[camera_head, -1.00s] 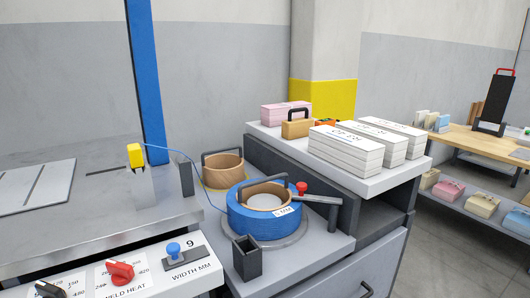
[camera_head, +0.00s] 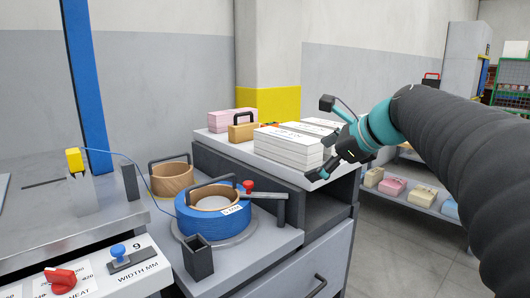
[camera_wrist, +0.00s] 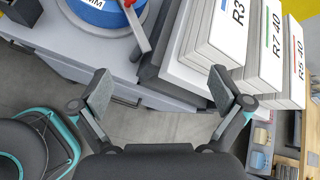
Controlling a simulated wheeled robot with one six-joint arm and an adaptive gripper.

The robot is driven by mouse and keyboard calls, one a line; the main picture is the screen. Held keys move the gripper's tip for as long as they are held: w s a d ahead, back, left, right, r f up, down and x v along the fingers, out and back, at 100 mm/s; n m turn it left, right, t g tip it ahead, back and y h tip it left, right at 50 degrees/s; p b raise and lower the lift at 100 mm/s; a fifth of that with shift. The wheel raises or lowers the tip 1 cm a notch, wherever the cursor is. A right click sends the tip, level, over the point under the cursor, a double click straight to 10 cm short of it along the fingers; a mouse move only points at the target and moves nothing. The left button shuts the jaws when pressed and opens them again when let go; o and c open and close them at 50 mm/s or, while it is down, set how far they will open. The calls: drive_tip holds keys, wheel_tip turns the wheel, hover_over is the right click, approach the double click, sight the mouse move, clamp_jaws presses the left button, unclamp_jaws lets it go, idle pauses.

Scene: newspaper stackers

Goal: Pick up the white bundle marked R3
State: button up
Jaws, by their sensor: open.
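The white bundle marked R3 (camera_wrist: 213,25) lies on the pale shelf top, its label facing up in the wrist view. In the head view it is the nearest of the white bundles (camera_head: 286,150). My gripper (camera_wrist: 160,90) is open and empty, with its two grey finger pads wide apart. In the head view my gripper (camera_head: 338,162) is at the right end of the bundles, beside the shelf edge. In the wrist view the bundle is ahead and to the right of the jaws, not between them.
Two more white bundles, one marked R5 (camera_wrist: 290,75), stand close beside R3. A pink bundle (camera_head: 232,120) and a tan block with a handle (camera_head: 243,132) are behind them. A blue strap reel (camera_head: 212,215) and grey cup (camera_head: 198,258) stand left.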

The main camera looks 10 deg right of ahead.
drive_tip(key=w+d+r+m+t+y, duration=0.2)
drive_tip(key=w+d+r+m, duration=0.3)
drive_tip(key=w+m, duration=0.15)
approach(285, 134)
drive_tip(key=shift+w+a+f+b, duration=0.4)
drive_tip(key=shift+w+f+b, duration=0.05)
drive_tip(key=shift+w+f, duration=0.3)
drive_tip(key=shift+x, duration=2.85)
drive_tip(key=shift+r, duration=0.25)
drive_tip(key=c, duration=1.9)
drive_tip(key=shift+a+r, duration=0.1)
drive_tip(key=shift+r, duration=0.1)
